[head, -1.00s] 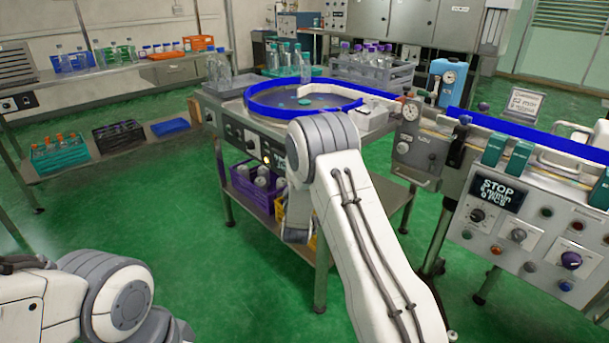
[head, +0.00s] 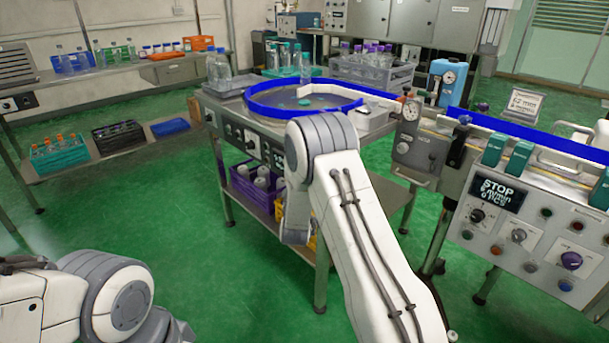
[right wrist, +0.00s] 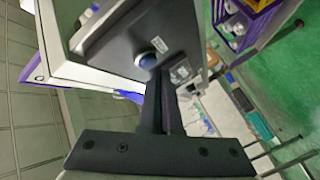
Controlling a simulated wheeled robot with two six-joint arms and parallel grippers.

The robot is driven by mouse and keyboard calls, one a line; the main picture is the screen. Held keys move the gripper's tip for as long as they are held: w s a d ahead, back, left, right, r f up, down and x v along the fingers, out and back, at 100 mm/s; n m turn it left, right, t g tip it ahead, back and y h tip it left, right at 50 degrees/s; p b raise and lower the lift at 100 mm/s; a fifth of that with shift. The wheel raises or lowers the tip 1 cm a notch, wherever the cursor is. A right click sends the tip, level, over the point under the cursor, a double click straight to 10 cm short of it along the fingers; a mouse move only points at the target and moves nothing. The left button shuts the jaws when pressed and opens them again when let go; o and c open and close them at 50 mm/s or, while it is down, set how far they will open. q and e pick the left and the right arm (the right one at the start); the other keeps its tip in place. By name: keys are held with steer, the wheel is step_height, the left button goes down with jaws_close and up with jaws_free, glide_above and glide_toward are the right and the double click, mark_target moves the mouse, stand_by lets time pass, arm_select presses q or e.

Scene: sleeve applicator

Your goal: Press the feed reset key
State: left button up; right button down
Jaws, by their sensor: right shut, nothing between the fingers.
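In the right wrist view a dark panel on the feeder bears a round blue key (right wrist: 148,60) with a pale ring. No label is readable beside it, so I cannot tell its name. My right gripper (right wrist: 161,78) is shut and empty, with its dark fingertips close to this key. I cannot tell whether they touch it. In the head view the feeder's front panel (head: 235,133) sits below the blue-rimmed bowl (head: 258,106). My right forearm hides the panel's right part and my right gripper. My left gripper is out of view; only its arm shows at bottom left.
The control box (head: 510,245) at right shows STOP on its display (head: 498,194) and carries several coloured knobs and lamps. Bottles (head: 219,76) stand on the feeder table's left corner. A purple crate (head: 252,191) is on the shelf below.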

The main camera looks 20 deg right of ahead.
steer(key=shift+s+a, duration=0.1)
steer(key=shift+a, duration=0.25)
steer(key=shift+s+a, duration=0.3)
steer(key=shift+a, duration=0.5)
steer(key=shift+s+a, duration=0.25)
steer(key=shift+a, duration=0.5)
steer(key=shift+s+a, duration=0.3)
steer(key=shift+a, duration=0.5)
